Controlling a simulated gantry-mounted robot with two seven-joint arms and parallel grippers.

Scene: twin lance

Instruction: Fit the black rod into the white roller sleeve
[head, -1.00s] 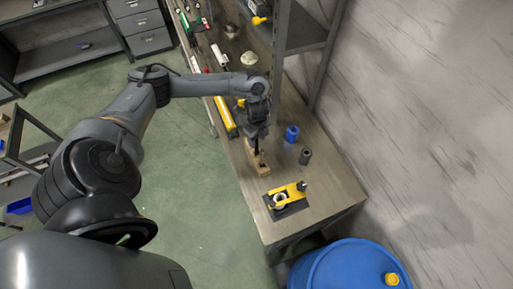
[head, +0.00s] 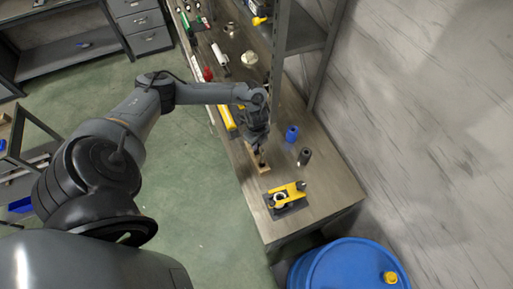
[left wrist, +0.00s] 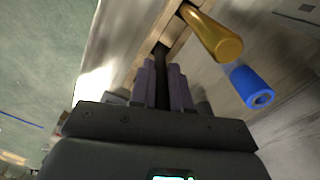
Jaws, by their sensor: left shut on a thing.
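My left gripper (head: 262,149) is above the wooden block (head: 264,169) on the bench. In the left wrist view its fingers (left wrist: 163,68) are shut on the black rod (left wrist: 162,54), which shows as a narrow dark strip between them. The rod's lower end is at the block; I cannot tell whether it is still seated there. A white ring (head: 280,199), seen from above, sits in the yellow and black clamp (head: 291,190) nearer the bench end; it looks like the white roller sleeve. My right gripper is not in view.
A blue cylinder (head: 291,133) and a dark grey hollow cylinder (head: 304,157) stand right of the block. A brass-coloured rod (left wrist: 212,35) shows beside the block. A shelf post (head: 275,70) rises behind. A blue barrel (head: 345,268) stands past the bench end.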

